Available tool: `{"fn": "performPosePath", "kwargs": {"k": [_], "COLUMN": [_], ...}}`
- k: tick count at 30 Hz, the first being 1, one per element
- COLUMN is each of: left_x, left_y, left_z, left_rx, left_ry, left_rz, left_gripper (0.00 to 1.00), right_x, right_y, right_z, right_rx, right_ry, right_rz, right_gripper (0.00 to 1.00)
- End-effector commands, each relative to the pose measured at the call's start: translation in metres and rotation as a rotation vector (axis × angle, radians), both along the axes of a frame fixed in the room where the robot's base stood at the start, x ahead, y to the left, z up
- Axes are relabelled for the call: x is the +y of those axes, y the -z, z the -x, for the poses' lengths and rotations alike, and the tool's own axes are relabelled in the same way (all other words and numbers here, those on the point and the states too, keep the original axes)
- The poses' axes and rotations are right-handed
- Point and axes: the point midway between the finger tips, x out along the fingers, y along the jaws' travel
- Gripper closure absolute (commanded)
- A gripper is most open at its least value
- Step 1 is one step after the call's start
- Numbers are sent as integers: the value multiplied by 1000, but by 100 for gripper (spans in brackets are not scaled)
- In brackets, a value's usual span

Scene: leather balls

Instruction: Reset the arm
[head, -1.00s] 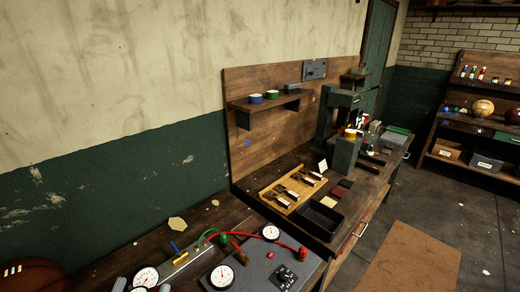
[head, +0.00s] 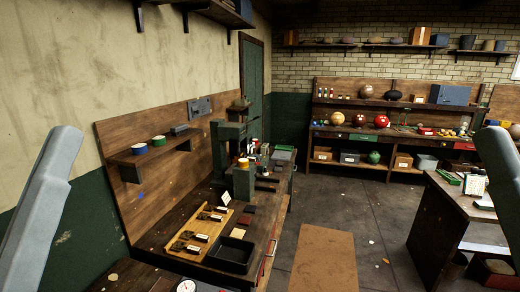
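My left arm shows as a pale grey link at the left edge of the head view, and my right arm shows as a similar link at the right edge. Both links rise upward and angle inward at their tops or lean toward the frame edges. Neither gripper is in the picture, so their fingers and anything in them are hidden. No arm link touches anything that I can see.
A workbench along the left wall bears a green press (head: 232,160), a wooden tool tray (head: 200,232) and a black tray (head: 231,254). Shelves with balls (head: 365,120) stand at the back. A desk (head: 440,215) is at right. Open floor with a brown mat (head: 325,258) lies between.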

Motion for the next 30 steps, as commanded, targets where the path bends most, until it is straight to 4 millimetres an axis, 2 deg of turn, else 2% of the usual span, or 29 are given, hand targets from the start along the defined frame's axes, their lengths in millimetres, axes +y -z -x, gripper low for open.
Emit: {"fn": "performPosePath", "kwargs": {"k": [1,9,12,14,19,23,26,29,30], "left_x": [0,1,1,1,1,1,1,1,1], "left_y": [-35,-149,-174,-182,-182,-170,-144,-102,-82], "left_z": [0,0,0,0,0,0,0,0,0], "left_rx": [0,0,0,0,0,0,0,0,0], "left_ry": [-1,-1,-1,-1,-1,-1,-1,-1,-1], "left_rz": [1,1,3,3,3,3,3,3,3], "left_gripper": [0,0,0,0,0,0,0,0,0], "right_x": [0,0,0,0,0,0,0,0,0], "right_y": [-35,-150,-175,-182,-182,-170,-144,-102,-82], "right_z": [0,0,0,0,-1,-1,-1,-1,-1], "right_rx": [1,1,1,1,2,2,2,2,2], "right_ry": [0,0,0,0,0,0,0,0,0], "right_rz": [0,0,0,0,0,0,0,0,0], "right_gripper": [50,50,50,50,50,50,50,50,50]}}
